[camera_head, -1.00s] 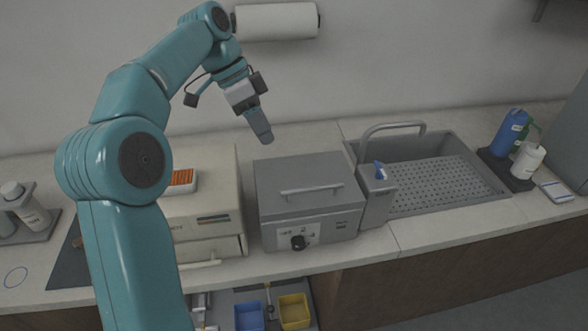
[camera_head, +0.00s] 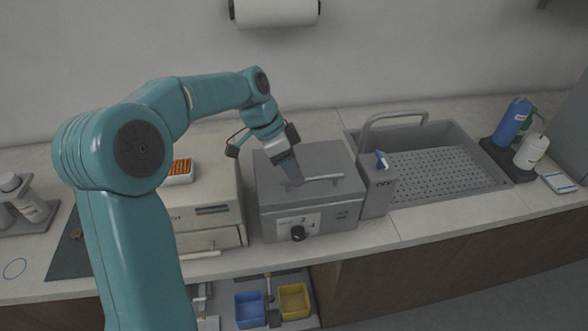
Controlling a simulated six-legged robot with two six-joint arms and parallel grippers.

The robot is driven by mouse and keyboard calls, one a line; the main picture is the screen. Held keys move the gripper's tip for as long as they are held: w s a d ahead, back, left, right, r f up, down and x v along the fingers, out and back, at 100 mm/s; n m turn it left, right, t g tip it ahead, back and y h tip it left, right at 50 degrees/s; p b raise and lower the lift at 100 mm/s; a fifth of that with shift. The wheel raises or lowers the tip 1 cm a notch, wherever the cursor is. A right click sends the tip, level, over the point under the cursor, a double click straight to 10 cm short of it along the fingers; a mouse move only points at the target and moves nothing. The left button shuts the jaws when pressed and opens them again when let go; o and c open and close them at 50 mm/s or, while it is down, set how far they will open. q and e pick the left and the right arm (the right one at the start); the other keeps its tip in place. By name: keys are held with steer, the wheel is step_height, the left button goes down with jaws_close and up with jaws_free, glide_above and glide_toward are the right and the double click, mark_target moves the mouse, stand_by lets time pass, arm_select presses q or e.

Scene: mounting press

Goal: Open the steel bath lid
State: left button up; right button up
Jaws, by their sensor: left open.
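The steel bath (camera_head: 335,219) is a grey box with a black front knob, standing on the counter in the middle of the head view. Its flat lid (camera_head: 335,157) is closed, with a bar handle (camera_head: 325,179) across the top. My left gripper (camera_head: 295,181) is open and points down at the left end of the handle. Its fingers cover that end, and I cannot tell whether they touch it. My right gripper is not in view.
A beige machine (camera_head: 205,200) stands left of the bath. A grey sink with a perforated tray (camera_head: 440,178) is on the right. Bottles (camera_head: 512,122) stand at the far right. A paper roll (camera_head: 277,12) hangs on the wall behind.

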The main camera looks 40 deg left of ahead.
arm_select(q)
steer(key=shift+w+d+f, duration=0.15)
steer(key=shift+w+f, duration=0.15)
steer(key=shift+f, duration=0.2)
steer(key=shift+s, duration=0.1)
steer(key=shift+r, duration=0.1)
steer(key=shift+c, duration=1.3)
jaws_close()
